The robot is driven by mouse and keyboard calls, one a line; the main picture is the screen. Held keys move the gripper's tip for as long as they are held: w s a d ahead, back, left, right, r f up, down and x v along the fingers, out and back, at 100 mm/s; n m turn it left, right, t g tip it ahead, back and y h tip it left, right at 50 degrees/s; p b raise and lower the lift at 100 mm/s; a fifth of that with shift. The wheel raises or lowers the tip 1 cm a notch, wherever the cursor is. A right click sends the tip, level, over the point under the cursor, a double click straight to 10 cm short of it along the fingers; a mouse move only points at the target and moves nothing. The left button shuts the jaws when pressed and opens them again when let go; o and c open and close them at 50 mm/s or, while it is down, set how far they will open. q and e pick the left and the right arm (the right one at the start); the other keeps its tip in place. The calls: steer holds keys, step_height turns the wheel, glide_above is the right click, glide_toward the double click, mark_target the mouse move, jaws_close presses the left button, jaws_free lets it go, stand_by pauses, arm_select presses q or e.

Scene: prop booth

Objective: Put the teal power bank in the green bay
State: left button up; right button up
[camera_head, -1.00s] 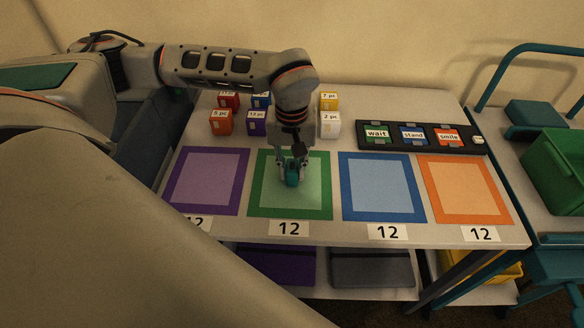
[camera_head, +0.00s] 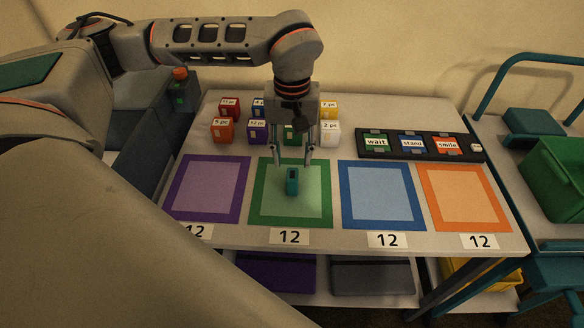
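The teal power bank (camera_head: 292,182) stands inside the green bay (camera_head: 262,214), near the middle of its pale green area. My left gripper (camera_head: 292,160) is open above and behind the power bank, with its two fingers spread apart and nothing between them. The gripper is apart from the power bank. My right gripper does not show.
Purple (camera_head: 181,205), blue (camera_head: 352,214) and orange (camera_head: 440,214) bays lie empty on the table. Several small labelled boxes stand behind the bays, including an orange one (camera_head: 222,132). A black tray (camera_head: 483,158) with word cards lies at the back right. A green bin (camera_head: 560,175) sits on the right.

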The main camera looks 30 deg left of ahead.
mark_target(292, 177)
arm_select(q)
steer(key=shift+r, duration=2.05)
